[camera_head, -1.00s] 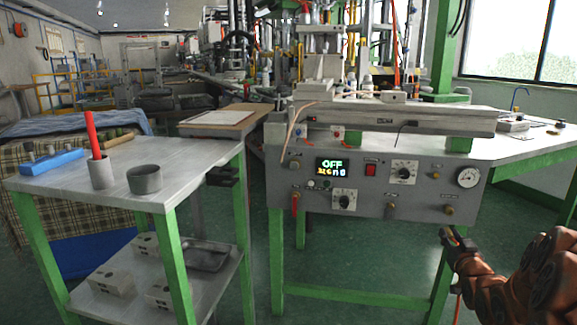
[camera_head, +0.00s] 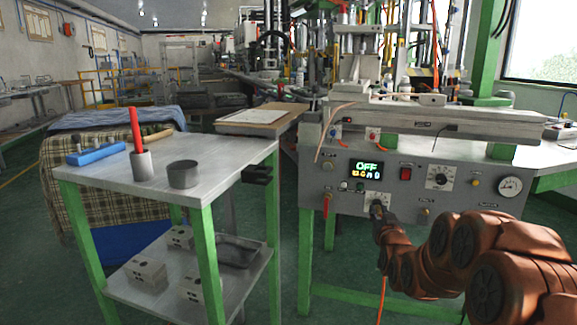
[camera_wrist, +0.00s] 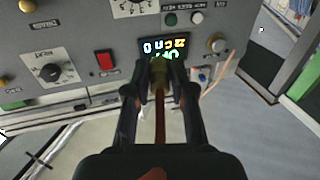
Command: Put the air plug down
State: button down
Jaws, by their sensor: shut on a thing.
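The air plug (camera_wrist: 159,82) is a small brass-coloured piece with an orange-brown hose running back from it. It sits between the two dark fingers of my gripper (camera_wrist: 160,66), which is shut on it. In the head view my gripper (camera_head: 378,210) is in front of the lower part of the grey control panel (camera_head: 333,204), near a dial. The plug is too small to make out there. An orange hose (camera_head: 381,300) hangs below my gripper. In the wrist view the panel appears upside down, with the plug in front of the lit display (camera_wrist: 163,46).
A metal-topped cart (camera_head: 230,180) with green legs stands left of the machine. A grey cup (camera_head: 183,174), a holder (camera_head: 141,166) with a red stick and a blue tool (camera_head: 97,154) are on it. A clipboard (camera_head: 250,116) lies behind.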

jog(key=a+y, duration=0.1)
jog(key=a, duration=0.7)
notch_tip(320, 180, up, 36)
jog(key=p, duration=3.5)
jog(key=shift+w+r+n+p, duration=0.2)
jog(key=shift+w+n+p, duration=0.1)
jog(key=shift+w+p, duration=0.1)
jog(key=shift+s, duration=0.1)
